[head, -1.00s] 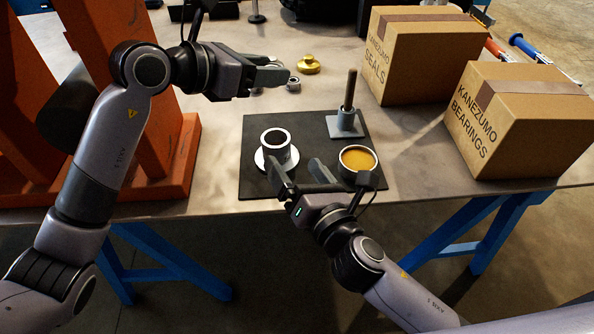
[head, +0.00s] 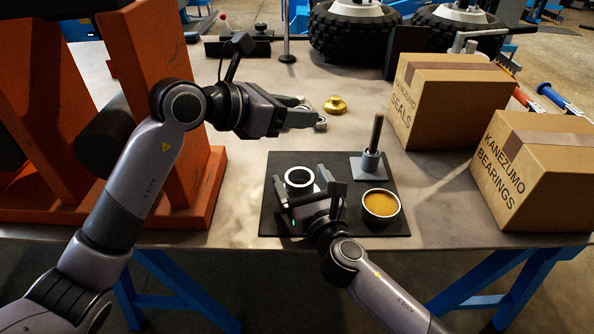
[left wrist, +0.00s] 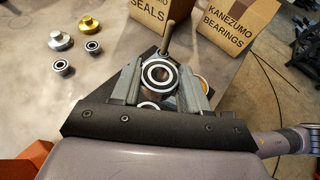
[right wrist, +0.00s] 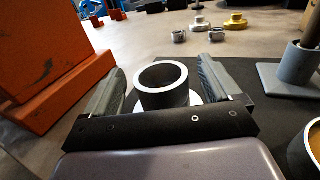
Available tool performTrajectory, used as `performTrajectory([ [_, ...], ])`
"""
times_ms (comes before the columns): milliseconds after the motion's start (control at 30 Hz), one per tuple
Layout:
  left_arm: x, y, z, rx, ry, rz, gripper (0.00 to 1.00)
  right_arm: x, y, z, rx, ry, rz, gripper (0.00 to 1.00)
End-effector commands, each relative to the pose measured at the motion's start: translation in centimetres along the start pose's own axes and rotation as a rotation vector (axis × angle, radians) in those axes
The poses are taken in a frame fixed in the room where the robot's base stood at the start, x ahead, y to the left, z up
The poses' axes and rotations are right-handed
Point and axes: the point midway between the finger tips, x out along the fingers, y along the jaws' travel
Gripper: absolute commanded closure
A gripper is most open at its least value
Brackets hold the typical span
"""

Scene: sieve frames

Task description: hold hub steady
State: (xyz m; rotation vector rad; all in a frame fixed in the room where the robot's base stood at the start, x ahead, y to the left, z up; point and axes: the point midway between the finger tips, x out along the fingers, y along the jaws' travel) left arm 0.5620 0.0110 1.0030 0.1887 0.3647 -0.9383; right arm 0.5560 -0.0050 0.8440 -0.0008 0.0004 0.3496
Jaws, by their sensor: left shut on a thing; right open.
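The hub (head: 299,176) is a grey upright cylinder with a bright rim and an open bore. It stands on the dark mat (head: 345,168). My right gripper (head: 303,186) is open with one finger on each side of the hub. In the right wrist view the hub (right wrist: 163,88) stands between the fingers with a gap at both sides, its pale round flange (right wrist: 195,99) partly showing. My left gripper (head: 306,117) is above the table behind the mat, shut on a bearing (left wrist: 160,75). The left wrist view shows this bearing between the fingertips; in the head view it is hard to make out.
A grey stand with an upright post (head: 374,150) and a round dish of amber stuff (head: 381,203) are on the mat's right side. A gold cap (head: 336,105) and loose bearings (left wrist: 60,66) lie behind. Cartons (head: 445,105) stand right, an orange frame (head: 180,150) left.

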Motion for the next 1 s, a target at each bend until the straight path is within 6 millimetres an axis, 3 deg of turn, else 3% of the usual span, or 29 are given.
performTrajectory([
  [300, 0.0, 0.0, 0.1, 0.001, -0.002, 0.000, 0.91, 2.9, 0.0, 0.1, 0.000, -0.001, -0.001, 0.10],
  [700, 0.0, 0.0, 0.1, 0.000, -0.002, 0.000, 0.91, 3.3, 0.0, 0.0, 0.001, -0.001, 0.000, 0.10],
  [933, 0.0, 0.0, 0.1, 0.000, -0.002, 0.000, 0.91, 3.2, 0.0, 0.0, 0.001, 0.000, 0.000, 0.84],
  [1000, 0.0, 0.0, 0.1, 0.000, -0.002, 0.000, 0.91, 3.2, 0.0, 0.0, 0.001, 0.000, 0.000, 0.86],
])
